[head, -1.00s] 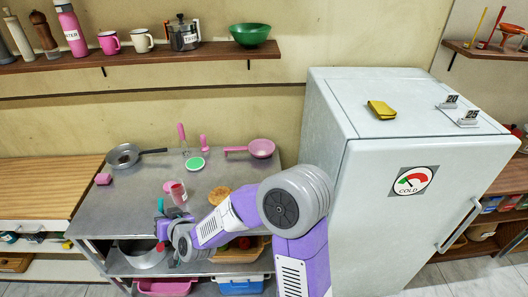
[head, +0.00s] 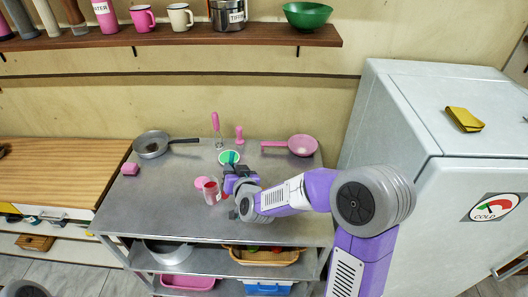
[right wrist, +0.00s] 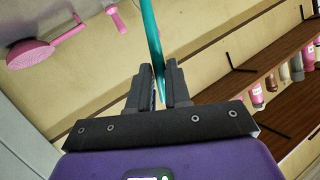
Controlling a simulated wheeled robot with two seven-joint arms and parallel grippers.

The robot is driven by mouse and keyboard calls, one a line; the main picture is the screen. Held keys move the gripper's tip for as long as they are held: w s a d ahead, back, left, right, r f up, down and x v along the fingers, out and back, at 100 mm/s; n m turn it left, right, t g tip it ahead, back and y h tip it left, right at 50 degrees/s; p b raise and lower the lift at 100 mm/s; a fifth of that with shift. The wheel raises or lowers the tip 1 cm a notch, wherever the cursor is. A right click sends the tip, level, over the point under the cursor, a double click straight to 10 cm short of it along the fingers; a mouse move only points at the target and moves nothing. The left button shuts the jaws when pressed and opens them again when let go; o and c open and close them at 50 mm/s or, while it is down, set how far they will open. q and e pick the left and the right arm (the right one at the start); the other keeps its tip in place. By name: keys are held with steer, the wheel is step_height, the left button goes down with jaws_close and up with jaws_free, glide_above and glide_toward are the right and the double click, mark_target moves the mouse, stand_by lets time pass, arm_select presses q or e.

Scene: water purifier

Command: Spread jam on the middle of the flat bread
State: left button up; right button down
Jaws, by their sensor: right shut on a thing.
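My right gripper (head: 232,168) is shut on a thin teal utensil (right wrist: 152,40) above the metal table. In the right wrist view, the teal utensil stands between the two fingers and runs up out of the picture. Its working end cannot be made out. A small clear jar with red contents (head: 211,193) stands on the table just left of my right gripper, with a pink round lid (head: 201,183) beside it. The flat bread does not show now; my right arm covers part of the table. My left gripper is not in view.
A grey pan (head: 151,144), a pink sponge (head: 130,169) and a pink strainer (head: 303,145) are on the metal table (head: 165,200). The fridge (head: 410,130) stands right.

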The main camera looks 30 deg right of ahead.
steer(key=s+d+r+t+h+b, duration=0.2)
steer(key=d+h+b, duration=0.4)
steer(key=d, duration=0.7)
steer(key=shift+n+y, duration=0.3)
steer(key=shift+n, duration=0.1)
steer(key=f+b, duration=0.4)
steer(key=f, duration=0.1)
steer(key=shift+w+a+b, duration=0.2)
steer(key=shift+a+b, duration=0.1)
steer(key=shift+r, duration=0.1)
